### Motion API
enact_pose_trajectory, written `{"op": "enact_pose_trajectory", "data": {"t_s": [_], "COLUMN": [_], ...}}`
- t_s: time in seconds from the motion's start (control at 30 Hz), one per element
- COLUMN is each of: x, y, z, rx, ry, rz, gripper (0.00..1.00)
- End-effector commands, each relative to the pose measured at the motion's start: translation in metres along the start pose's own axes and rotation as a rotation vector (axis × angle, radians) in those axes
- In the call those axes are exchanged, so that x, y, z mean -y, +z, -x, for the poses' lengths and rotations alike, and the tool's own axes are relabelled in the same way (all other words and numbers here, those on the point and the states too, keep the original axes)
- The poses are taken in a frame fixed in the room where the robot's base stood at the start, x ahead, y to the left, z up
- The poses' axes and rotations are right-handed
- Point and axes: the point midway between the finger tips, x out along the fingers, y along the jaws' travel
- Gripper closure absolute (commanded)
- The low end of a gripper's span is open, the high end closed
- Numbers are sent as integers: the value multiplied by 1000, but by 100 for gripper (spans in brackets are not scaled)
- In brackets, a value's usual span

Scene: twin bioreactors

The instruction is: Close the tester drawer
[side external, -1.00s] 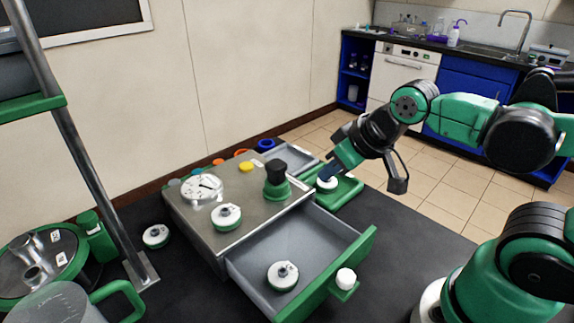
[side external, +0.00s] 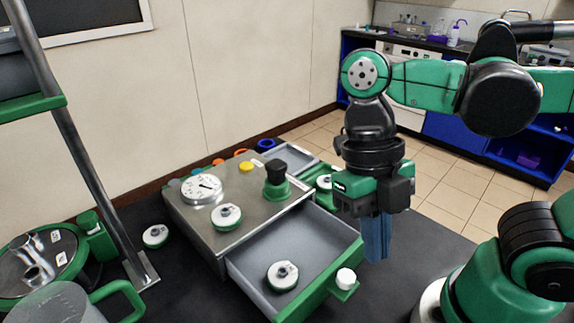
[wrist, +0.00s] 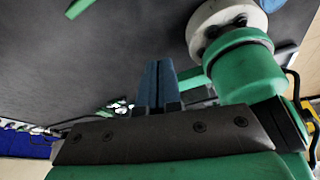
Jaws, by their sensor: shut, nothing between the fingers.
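The tester (side external: 229,186) is a metal-topped box with a dial gauge, in the middle of the side external view. Its drawer (side external: 299,236) is pulled out toward the lower right. The drawer has a grey inside, a green front (side external: 324,284) and a white-tipped knob (side external: 346,278). A round white and green part (side external: 282,275) lies inside the drawer. My gripper (side external: 377,252) points down with its blue fingers shut and empty. It appears just to the right of the drawer front, apart from the knob in the picture. In the wrist view the blue fingers (wrist: 158,84) are together.
A similar round part (side external: 227,216) sits on the tester top, and another (side external: 155,236) lies on the dark bench at left. A metal post (side external: 85,165) and a clear jug (side external: 52,303) stand at left. Dark bench surface is free at the drawer's right.

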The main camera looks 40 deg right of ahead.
Motion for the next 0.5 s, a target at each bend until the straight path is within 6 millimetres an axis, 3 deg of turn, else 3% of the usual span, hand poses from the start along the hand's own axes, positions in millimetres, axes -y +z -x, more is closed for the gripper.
{"op": "enact_pose_trajectory", "data": {"t_s": [0.5], "x": [0], "y": [0], "z": [-68], "rx": [1], "ry": [1], "rz": [6], "gripper": [100]}}
